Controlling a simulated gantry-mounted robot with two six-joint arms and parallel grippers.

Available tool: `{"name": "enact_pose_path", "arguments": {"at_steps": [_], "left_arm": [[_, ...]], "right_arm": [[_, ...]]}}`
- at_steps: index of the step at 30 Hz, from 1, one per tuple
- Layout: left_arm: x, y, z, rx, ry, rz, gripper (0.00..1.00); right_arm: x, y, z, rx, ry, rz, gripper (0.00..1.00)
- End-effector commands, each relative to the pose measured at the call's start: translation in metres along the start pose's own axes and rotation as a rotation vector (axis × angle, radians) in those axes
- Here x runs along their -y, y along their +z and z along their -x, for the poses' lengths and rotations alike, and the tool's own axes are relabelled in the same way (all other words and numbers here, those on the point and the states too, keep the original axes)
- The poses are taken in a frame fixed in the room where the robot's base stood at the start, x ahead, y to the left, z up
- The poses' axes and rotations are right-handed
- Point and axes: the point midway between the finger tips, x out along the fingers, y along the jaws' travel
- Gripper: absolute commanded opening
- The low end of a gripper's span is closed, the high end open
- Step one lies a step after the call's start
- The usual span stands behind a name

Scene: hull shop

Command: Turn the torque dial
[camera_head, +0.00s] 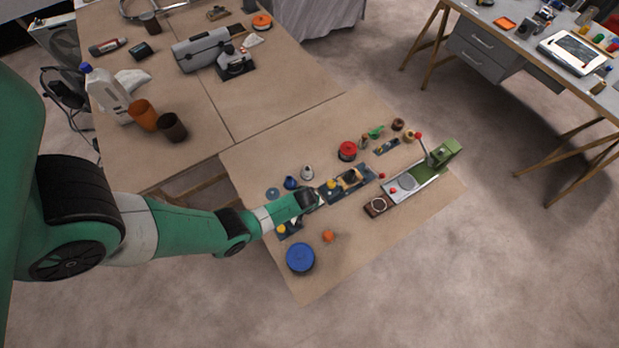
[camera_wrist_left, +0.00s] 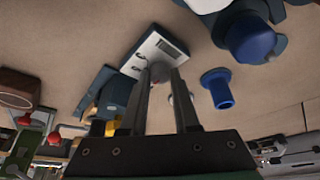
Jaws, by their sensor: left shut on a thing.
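My left gripper (camera_head: 318,202) reaches in from the left, low over the bench beside a dark blue unit (camera_head: 347,187) with yellow and black parts. In the left wrist view, the gripper fingers (camera_wrist_left: 161,80) are shut on a small grey round knob, which looks like the torque dial (camera_wrist_left: 159,71). The knob sits at the edge of a white panel (camera_wrist_left: 155,50) with a dark display and small black controls. The fingers hide the knob's sides, so its setting cannot be read. My right gripper is in neither view.
A blue flanged piece (camera_wrist_left: 217,88) stands close by the fingers. A green press (camera_head: 440,157) with a red-knobbed lever and a brown box (camera_head: 377,205) stand to the right. A blue round container (camera_head: 300,258) and an orange piece (camera_head: 328,236) are at the front. The bench's front right is clear.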

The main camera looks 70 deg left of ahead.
Motion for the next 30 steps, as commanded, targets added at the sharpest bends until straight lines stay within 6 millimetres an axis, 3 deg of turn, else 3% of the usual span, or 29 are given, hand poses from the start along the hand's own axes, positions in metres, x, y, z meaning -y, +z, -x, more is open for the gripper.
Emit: {"name": "enact_pose_path", "arguments": {"at_steps": [9, 10, 15, 24, 30], "left_arm": [[0.000, 0.001, 0.000, 0.002, -0.001, 0.003, 0.00], [0.000, 0.001, 0.000, 0.002, -0.001, 0.003, 0.33], [0.000, 0.001, 0.000, 0.001, -0.001, 0.002, 0.59], [0.000, 0.000, 0.003, 0.000, 0.000, 0.001, 0.59], [0.000, -0.003, 0.037, -0.001, 0.002, 0.001, 0.59]], "right_arm": [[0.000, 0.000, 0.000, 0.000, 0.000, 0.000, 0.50], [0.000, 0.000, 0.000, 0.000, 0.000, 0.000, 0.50], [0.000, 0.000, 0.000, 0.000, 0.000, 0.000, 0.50], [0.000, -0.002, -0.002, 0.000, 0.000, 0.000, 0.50], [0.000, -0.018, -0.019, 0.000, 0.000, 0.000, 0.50]]}}
